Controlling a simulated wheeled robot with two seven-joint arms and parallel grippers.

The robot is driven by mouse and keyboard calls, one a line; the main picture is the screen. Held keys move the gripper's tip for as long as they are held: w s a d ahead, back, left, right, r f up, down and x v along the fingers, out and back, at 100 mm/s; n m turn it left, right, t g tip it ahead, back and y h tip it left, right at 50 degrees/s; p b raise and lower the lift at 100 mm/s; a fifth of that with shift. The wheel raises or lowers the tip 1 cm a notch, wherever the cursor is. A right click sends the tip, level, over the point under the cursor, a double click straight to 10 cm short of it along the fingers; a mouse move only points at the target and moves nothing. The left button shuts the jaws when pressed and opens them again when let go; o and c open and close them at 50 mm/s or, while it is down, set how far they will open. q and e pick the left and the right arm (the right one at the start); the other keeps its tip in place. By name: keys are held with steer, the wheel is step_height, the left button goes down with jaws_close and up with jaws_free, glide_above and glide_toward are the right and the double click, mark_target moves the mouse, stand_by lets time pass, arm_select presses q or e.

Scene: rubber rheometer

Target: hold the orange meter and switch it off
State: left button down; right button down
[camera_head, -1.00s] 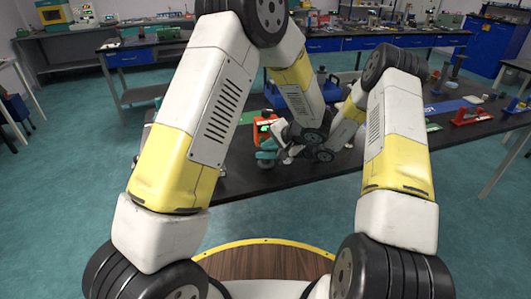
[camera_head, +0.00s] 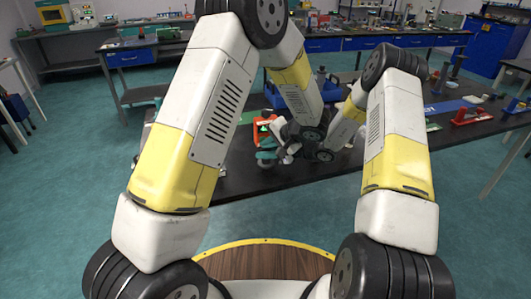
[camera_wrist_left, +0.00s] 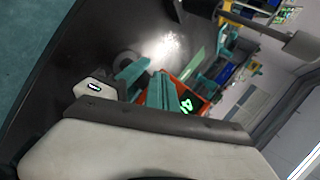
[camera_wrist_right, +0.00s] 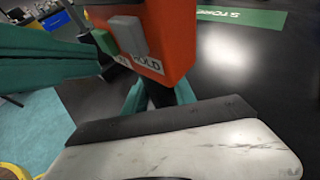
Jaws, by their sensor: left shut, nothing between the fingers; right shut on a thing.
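The orange meter (camera_head: 262,139) stands above the black table between my two arms, its display lit green. It also shows in the left wrist view (camera_wrist_left: 191,90), lit display included. In the right wrist view the meter's body (camera_wrist_right: 172,30) fills the top, with a grey button, a green button (camera_wrist_right: 105,41) and a HOLD label. My right gripper (camera_wrist_right: 160,98) is shut on the meter's lower, dark part. My left gripper (camera_wrist_left: 160,90) is shut and empty, close beside the meter. A teal finger reaches to the green button's edge in the right wrist view; contact is unclear.
The black table (camera_head: 240,180) is bare in front of the meter. A green strip (camera_wrist_right: 240,17) lies behind it. My forearms crowd the space around the meter.

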arm_select(q)
steer(key=shift+w+a, duration=0.1)
steer(key=shift+w, duration=0.1)
stand_by(0.3)
steer(key=shift+s, duration=0.1)
steer(key=shift+s+d, duration=0.2)
steer(key=shift+s, duration=0.35)
steer(key=shift+s, duration=0.1)
steer(key=s, duration=0.2)
steer(key=s+d, duration=0.2)
steer(key=s, duration=0.1)
steer(key=shift+s, duration=0.3)
arm_select(e)
steer(key=c, duration=0.9)
jaws_free()
